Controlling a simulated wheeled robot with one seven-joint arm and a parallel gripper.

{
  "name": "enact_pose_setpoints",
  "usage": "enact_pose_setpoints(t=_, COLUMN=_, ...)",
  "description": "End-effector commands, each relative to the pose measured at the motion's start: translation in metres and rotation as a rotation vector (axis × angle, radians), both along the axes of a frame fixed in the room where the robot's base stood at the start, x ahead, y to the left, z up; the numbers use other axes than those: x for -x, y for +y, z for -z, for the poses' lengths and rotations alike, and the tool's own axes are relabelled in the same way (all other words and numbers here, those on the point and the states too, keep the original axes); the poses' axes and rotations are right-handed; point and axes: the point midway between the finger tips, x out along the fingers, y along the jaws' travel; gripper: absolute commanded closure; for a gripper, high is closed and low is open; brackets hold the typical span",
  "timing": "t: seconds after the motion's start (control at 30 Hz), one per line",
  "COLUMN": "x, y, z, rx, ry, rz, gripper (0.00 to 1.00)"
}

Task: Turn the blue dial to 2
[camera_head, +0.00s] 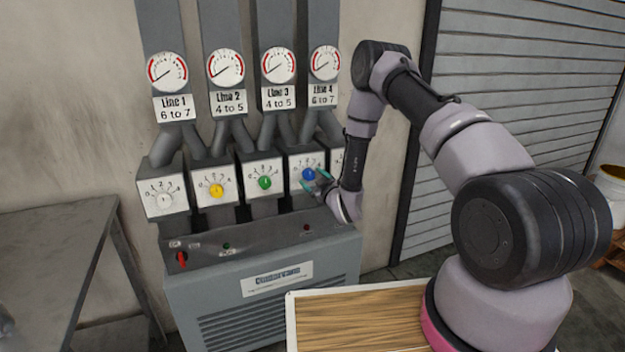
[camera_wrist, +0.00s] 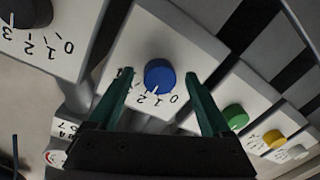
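The blue dial (camera_head: 308,173) sits on a white numbered plate, fourth from the left in the row. In the wrist view the blue dial (camera_wrist: 159,76) is upside down, with a white mark at its lower edge near the 1 and 2. I cannot tell the exact setting. My gripper (camera_head: 315,180) is just in front of the dial. In the wrist view my gripper (camera_wrist: 160,74) is open, its teal fingers apart on either side of the dial with gaps showing. I cannot tell whether the tips reach around it.
White (camera_head: 163,199), yellow (camera_head: 216,190) and green (camera_head: 264,182) dials sit to the left. A black dial (camera_wrist: 27,12) is close on the other side. Gauges (camera_head: 277,66) hang above. The grey cabinet (camera_head: 260,283) stands below, with a red switch (camera_head: 181,259).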

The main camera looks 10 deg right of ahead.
Motion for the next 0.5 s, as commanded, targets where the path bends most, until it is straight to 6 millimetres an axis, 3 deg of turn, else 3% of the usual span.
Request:
enact_pose_setpoints(t=0.27, x=0.004, y=-0.002, z=0.000, rx=-0.001, ry=0.000, rz=0.001, gripper=0.17)
enact_pose_setpoints(t=0.5, x=0.041, y=-0.017, z=-0.001, rx=-0.001, ry=0.003, rz=0.004, gripper=0.17)
